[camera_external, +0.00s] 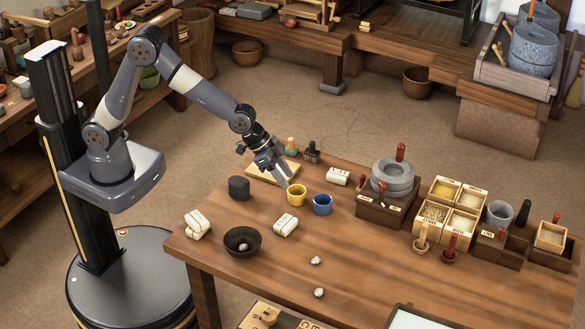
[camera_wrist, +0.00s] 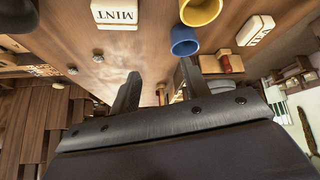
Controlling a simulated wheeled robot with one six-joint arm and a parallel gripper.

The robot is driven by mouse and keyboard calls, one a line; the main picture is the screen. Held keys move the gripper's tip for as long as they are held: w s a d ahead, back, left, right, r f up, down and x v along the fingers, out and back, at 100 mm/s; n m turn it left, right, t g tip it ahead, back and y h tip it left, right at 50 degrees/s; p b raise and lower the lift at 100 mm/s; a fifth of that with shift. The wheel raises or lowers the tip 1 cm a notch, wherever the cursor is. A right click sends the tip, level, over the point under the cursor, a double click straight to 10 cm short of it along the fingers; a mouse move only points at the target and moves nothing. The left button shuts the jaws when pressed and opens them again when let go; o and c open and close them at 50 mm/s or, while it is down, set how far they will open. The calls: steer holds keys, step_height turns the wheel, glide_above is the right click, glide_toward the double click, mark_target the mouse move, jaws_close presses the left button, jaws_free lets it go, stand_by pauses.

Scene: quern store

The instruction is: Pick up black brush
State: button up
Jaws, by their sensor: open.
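What looks like the black brush (camera_external: 312,151) is a small dark upright piece with a short handle, standing at the table's back edge in the external view. It is small there, and I cannot make it out in the wrist view. My gripper (camera_external: 284,180) is above the table, to the left of and nearer the camera than the brush, close to the yellow cup (camera_external: 296,195). In the wrist view my gripper (camera_wrist: 160,82) has its two dark fingers apart with nothing held between them.
A green-topped piece (camera_external: 291,147) stands left of the brush, by a pale board (camera_external: 270,172). A blue cup (camera_external: 322,204), black bowl (camera_external: 242,241), dark cylinder (camera_external: 239,188) and white labelled blocks (camera_external: 338,177) stand nearby. A stone quern (camera_external: 394,176) is to the right. The front table is mostly clear.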

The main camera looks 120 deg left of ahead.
steer(key=s+a+r+n+t+y+b, duration=0.1)
steer(key=s+a+n+y+b, duration=0.2)
steer(key=s+a, duration=0.5)
steer(key=s+a+r+n+t+y+b, duration=0.15)
steer(key=s+a+y, duration=0.3)
steer(key=a, duration=0.85)
steer(key=p, duration=0.1)
glide_toward(312, 142)
steer(key=shift+s+d+f+n+y, duration=0.25)
steer(key=shift+s+d+n, duration=0.1)
steer(key=shift+d, duration=0.1)
steer(key=shift+f, duration=0.35)
steer(key=shift+w+a+f, duration=0.15)
steer(key=shift+w+f, duration=0.05)
steer(key=shift+f, duration=0.05)
steer(key=shift+r+p+x, duration=0.15)
steer(key=shift+p+x, duration=0.25)
steer(key=shift+x, duration=2.2)
steer(key=shift+r+p+x, duration=0.2)
steer(key=shift+p+x, duration=0.2)
steer(key=shift+x, duration=2.15)
steer(key=shift+w+a, duration=0.1)
jaws_close()
